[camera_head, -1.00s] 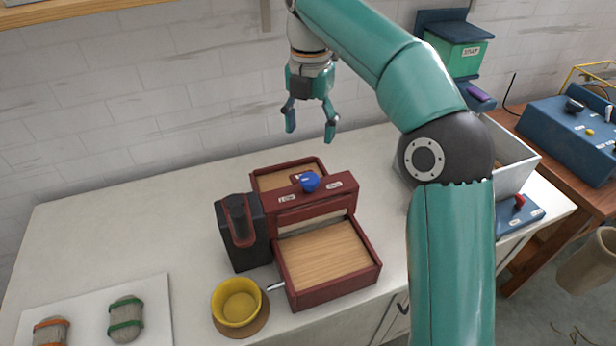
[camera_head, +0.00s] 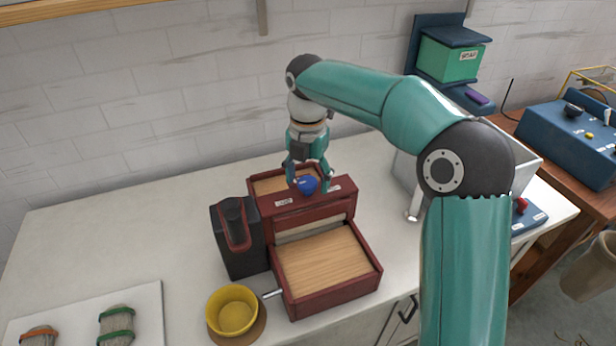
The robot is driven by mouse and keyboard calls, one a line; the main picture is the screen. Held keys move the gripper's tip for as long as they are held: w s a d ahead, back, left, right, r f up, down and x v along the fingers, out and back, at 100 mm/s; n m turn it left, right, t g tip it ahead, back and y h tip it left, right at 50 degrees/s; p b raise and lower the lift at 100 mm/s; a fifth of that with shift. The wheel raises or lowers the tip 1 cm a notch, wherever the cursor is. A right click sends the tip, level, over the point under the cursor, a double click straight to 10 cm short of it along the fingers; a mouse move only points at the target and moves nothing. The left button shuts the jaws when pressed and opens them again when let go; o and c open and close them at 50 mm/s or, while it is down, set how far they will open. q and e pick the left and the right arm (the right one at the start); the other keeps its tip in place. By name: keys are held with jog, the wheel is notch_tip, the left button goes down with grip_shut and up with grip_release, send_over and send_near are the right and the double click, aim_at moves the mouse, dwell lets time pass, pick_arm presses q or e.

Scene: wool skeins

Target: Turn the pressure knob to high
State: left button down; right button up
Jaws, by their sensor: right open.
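The blue pressure knob (camera_head: 306,185) sits on top of the dark red crossbar of a wooden press (camera_head: 318,207). Small white labels lie on the bar to either side of the knob; their words are too small to read surely. My right gripper (camera_head: 308,184) points down from above, open, with its fingers around the knob, one at each side. I cannot tell whether the fingers touch it. My left gripper is not in view.
A black and red device (camera_head: 237,240) stands against the press's left side. A yellow bowl (camera_head: 233,310) is in front of it. Skeins (camera_head: 116,325) lie on a white board at the lower left. A grey bin (camera_head: 525,172) stands at the right.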

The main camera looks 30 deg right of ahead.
jog(key=c, duration=1.1)
jog(key=shift+c, duration=0.2)
